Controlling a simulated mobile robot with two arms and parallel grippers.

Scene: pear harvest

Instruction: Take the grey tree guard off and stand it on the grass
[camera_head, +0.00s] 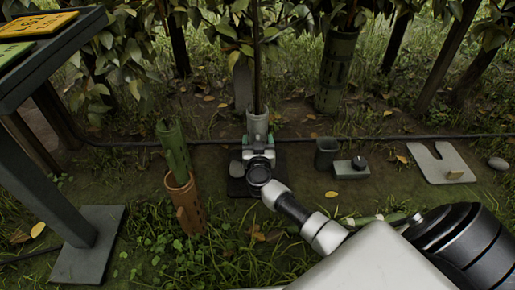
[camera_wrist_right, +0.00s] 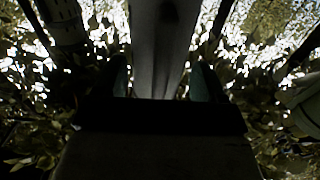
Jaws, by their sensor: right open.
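The grey tree guard (camera_head: 257,121) is a pale upright sleeve around the thin trunk of the middle tree, above a dark square mat (camera_head: 238,187). My right gripper (camera_head: 258,140) is at the guard's near side, low down, and hides its lower part. In the right wrist view the guard (camera_wrist_right: 160,45) rises between my two finger tips, with one finger on each side. The right gripper is open; I cannot tell whether a finger touches the guard. My left gripper is not in view.
A terracotta sleeve (camera_head: 186,205) with a green one (camera_head: 173,148) stands left. A dark cup (camera_head: 327,152), a grey block (camera_head: 350,169) and a notched slab (camera_head: 440,163) lie right. A black hose (camera_head: 390,137) crosses behind. A sign stand (camera_head: 88,245) stands far left.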

